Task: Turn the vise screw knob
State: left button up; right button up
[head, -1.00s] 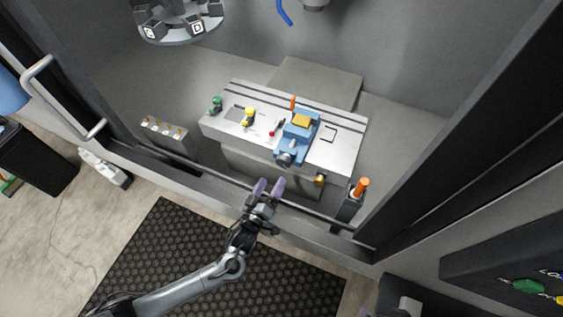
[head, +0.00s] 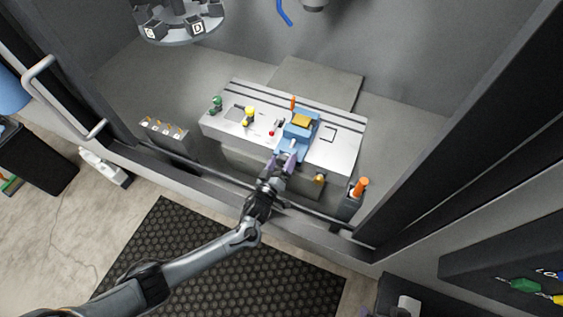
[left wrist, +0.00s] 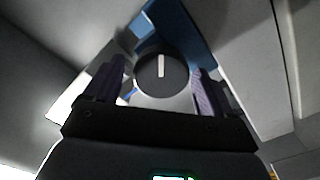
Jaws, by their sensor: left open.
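The blue vise (head: 299,134) sits on the light metal table. In the head view its screw knob is hidden behind my left gripper (head: 282,163), which is at the vise's front end. In the left wrist view the round dark knob (left wrist: 160,72), with a white line on its face, lies between the two purple fingers of the left gripper (left wrist: 161,85). The fingers are open, with a gap on each side of the knob. Part of the blue vise body (left wrist: 180,28) shows behind the knob. My right gripper is not in view.
The slotted table (head: 340,153) also bears a green-topped piece (head: 216,104), a yellow-topped piece (head: 249,116) and a small red-tipped item (head: 272,133). An orange-handled holder (head: 357,190) stands at the right front. A dark sill crosses before the table.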

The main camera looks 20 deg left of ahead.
pick_arm(q)
jog(key=c, duration=1)
jog(key=shift+o, duration=0.2)
jog(key=shift+m, duration=0.4)
jog(key=m, duration=0.3)
jog(key=shift+d+r+m, duration=0.1)
jog(key=shift+m, duration=0.2)
jog(key=m, duration=0.6)
jog(key=shift+d+p, duration=0.15)
jog(key=shift+p, duration=0.2)
jog(key=m, duration=0.4)
jog(key=shift+d, duration=0.1)
jog(key=m, duration=0.3)
jog(key=shift+m+p, duration=0.3)
jog(key=shift+p, duration=0.1)
jog(key=m, duration=0.6)
jog(key=shift+d+f+p, duration=0.1)
jog(key=shift+f+p, duration=0.1)
jog(key=shift+p, duration=0.2)
jog(key=shift+f+m, duration=0.1)
jog(key=shift+m, duration=0.8)
